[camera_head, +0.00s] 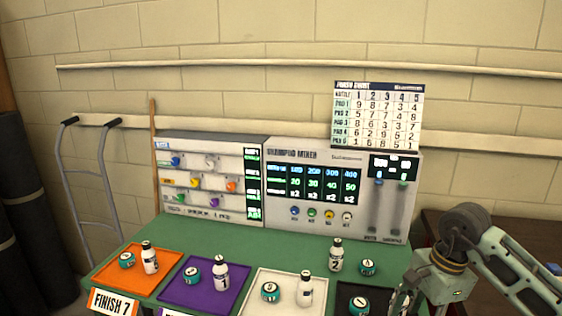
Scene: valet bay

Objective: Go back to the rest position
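My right arm comes in from the right, and its gripper (402,300) hangs low over the right end of the green table, by the black tray (348,288). The fingers are small and partly cut off by the lower edge, so I cannot tell whether they are open or shut or hold anything. My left gripper is not in view. White bottles with teal round pots stand on the orange tray (122,277), the purple tray (178,285) and the white tray (262,280). A bottle marked 2 (336,256) and a teal pot (367,267) stand behind the black tray.
Two panels stand at the table's back: a panel with coloured knobs (208,180) and the shampoo mixer (340,195). A finish chart (377,115) is above the mixer. A hand truck (90,185) leans at left. A brown surface (450,230) lies right. The table's middle is clear.

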